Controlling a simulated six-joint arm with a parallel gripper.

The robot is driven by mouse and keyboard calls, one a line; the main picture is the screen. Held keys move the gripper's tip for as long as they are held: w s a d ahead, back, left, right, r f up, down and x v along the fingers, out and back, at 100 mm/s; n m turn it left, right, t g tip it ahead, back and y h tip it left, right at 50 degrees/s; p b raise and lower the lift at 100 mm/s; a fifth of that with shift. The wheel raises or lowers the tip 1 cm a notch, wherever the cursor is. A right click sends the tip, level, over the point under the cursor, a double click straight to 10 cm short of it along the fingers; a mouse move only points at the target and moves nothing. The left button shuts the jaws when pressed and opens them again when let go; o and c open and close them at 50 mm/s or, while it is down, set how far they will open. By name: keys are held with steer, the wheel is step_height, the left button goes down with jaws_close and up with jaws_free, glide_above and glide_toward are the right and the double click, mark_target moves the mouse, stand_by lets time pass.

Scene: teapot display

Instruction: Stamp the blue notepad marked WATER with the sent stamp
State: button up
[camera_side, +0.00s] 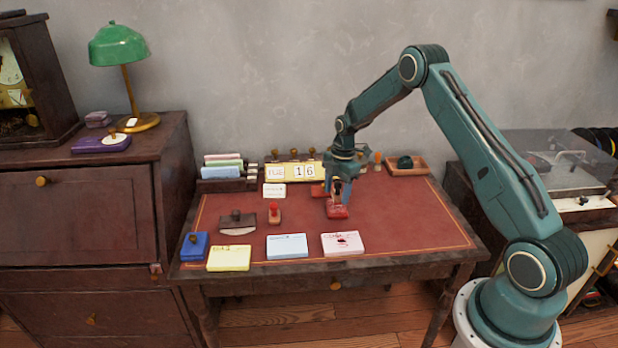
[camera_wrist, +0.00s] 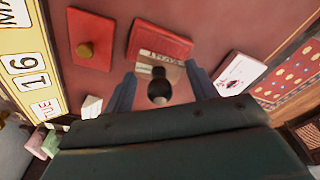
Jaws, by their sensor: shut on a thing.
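The blue notepad (camera_side: 287,250) lies flat near the table's front edge, between a yellow notepad (camera_side: 228,261) and a pink notepad (camera_side: 343,248); its lettering is too small to read. My gripper (camera_side: 338,190) points down at the open red ink pad (camera_side: 337,212), behind the pink notepad. In the wrist view, its fingers (camera_wrist: 160,88) are shut on a stamp with a dark round knob (camera_wrist: 158,92) and a pale base. The stamp overlaps the edge of the red pad (camera_wrist: 160,42); contact is unclear.
The red pad's lid with a brass knob (camera_wrist: 88,40) lies beside it. A calendar (camera_side: 300,171) stands at the back. The right front is clear.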

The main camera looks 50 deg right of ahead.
mark_target(336, 183)
steer(key=shift+r, duration=2.3)
steer(key=shift+a, duration=0.1)
steer(key=a, duration=2.1)
steer(key=shift+w+a, duration=0.25)
steer(key=shift+w, duration=0.1)
steer(key=shift+f, duration=0.2)
steer(key=shift+f, duration=2.85)
steer(key=shift+f, duration=0.55)
